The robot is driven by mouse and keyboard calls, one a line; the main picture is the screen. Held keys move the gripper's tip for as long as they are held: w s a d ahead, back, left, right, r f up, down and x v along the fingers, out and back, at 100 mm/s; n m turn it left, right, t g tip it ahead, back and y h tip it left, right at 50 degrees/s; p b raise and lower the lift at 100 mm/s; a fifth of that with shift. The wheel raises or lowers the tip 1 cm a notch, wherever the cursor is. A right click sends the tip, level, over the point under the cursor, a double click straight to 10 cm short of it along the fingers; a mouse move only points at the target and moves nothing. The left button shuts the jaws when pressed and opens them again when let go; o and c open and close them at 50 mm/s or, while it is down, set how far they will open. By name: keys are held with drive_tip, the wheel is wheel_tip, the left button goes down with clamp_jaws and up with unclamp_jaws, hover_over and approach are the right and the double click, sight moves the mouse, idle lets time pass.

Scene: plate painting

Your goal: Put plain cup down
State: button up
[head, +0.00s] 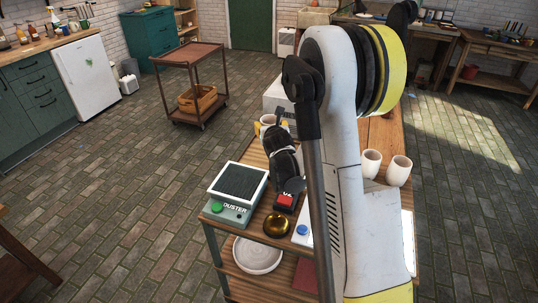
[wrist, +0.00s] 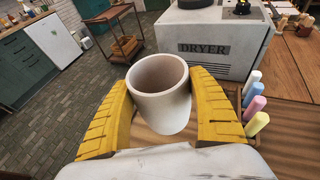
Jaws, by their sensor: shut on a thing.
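A plain whitish cup (wrist: 160,113) is upright between the two yellow fingers of my gripper (wrist: 163,115) in the wrist view. The fingers are shut on its sides. Wooden table top (wrist: 150,150) shows beneath and around it; I cannot tell whether the cup's base touches the wood. In the head view the cup (head: 267,120) and one yellow finger of my gripper (head: 258,128) show small, partly hidden behind my arm.
A white box marked DRYER (wrist: 205,45) stands just beyond the cup. Coloured sticks (wrist: 252,105) stand at right. The DUSTER box (head: 232,205), a red button (head: 286,200) and a brass bowl (head: 277,225) are nearer on the table. Two other cups (head: 398,170) stand right of my arm.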

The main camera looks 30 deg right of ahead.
drive_tip(key=d, duration=0.5)
drive_tip(key=b, duration=0.4)
hover_over(252, 162)
wheel_tip(252, 162, down, 7)
drive_tip(key=shift+h, duration=0.3)
drive_tip(key=shift+s+f+b, duration=0.1)
drive_tip(key=shift+f+b, duration=0.9)
drive_tip(key=shift+f, duration=1.1)
drive_tip(key=shift+f, duration=0.25)
drive_tip(key=o, duration=1.4)
drive_tip(key=shift+r, duration=0.1)
